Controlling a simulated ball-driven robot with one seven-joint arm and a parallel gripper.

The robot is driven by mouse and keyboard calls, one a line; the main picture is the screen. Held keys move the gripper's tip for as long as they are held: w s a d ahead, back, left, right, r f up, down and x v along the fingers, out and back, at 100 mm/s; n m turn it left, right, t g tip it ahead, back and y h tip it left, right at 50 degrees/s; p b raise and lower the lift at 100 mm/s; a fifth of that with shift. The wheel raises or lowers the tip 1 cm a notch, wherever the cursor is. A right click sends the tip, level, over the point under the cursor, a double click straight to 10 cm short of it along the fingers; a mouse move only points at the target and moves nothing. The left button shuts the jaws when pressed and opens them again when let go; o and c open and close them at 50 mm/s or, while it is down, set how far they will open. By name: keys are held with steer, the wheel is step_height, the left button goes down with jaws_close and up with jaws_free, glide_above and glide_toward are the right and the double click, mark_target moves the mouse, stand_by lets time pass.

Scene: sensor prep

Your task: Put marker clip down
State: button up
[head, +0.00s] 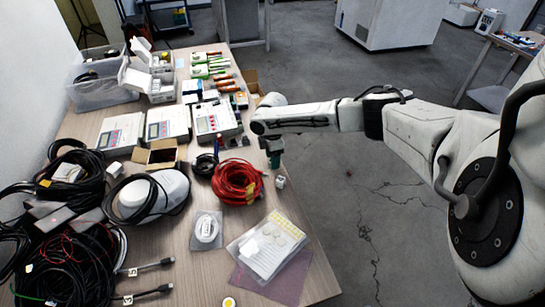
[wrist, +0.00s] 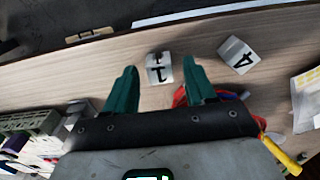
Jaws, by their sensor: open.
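My gripper (head: 274,160) is over the right edge of the table, pointing down. In the wrist view its two green fingers (wrist: 160,66) are apart, with nothing gripped between them. A small white marker piece with a black "1" (wrist: 158,72) lies on the wood, framed between the fingertips. A dark spot shows at its top. A second white piece with a "4" (wrist: 237,55) lies tilted to its right. One small white piece (head: 280,182) shows near the table edge in the head view. I cannot tell which piece is the marker clip.
A red cable coil (head: 237,180) lies beside my gripper. Black cables (head: 75,245) crowd the left of the table (head: 180,275). Grey instrument boxes (head: 214,118) stand farther back. A bagged white sheet (head: 268,245) lies in front. Open floor lies right of the table.

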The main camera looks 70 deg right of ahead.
step_height(320, 180, up, 12)
steer(key=shift+p, duration=0.45)
